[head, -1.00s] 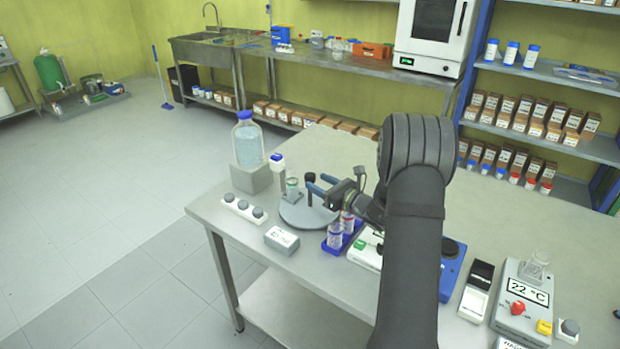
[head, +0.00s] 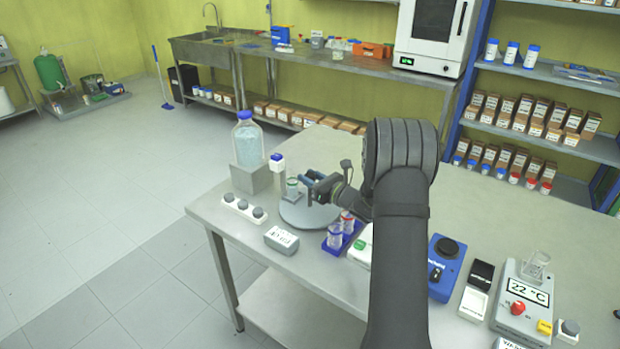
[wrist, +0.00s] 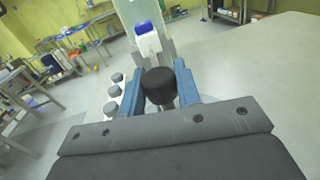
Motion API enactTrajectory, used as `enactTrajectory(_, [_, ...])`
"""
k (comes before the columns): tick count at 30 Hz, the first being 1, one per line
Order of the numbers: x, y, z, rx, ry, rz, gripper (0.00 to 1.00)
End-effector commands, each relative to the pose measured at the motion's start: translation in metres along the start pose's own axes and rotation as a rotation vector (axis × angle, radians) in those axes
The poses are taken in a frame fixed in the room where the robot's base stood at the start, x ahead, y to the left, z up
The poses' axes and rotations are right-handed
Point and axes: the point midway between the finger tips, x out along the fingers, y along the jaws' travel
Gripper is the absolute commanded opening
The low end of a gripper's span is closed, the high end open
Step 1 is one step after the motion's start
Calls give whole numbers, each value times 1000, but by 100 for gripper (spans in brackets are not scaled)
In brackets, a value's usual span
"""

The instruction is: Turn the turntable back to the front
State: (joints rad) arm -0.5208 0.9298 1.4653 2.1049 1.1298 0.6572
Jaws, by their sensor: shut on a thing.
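The turntable (head: 300,213) is a round grey disc near the front left part of the bench. A small glass vessel (head: 292,188) stands at its left side. My gripper (head: 308,180) is over the disc. In the wrist view, its blue fingers lie on both sides of a black knob (wrist: 158,85), and it is shut on this knob. In the head view, the fingers and wrist hide the knob, and my arm covers part of the bench to the right.

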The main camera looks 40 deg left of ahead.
Motion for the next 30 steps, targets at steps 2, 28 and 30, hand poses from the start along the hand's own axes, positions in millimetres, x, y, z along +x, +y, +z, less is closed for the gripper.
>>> enactTrajectory(2, [0, 0, 0, 1, 0, 2, 0])
enactTrajectory(28, [0, -1, 0, 1, 9, 298, 0])
enactTrajectory(30, [0, -1, 0, -1, 10, 333, 0])
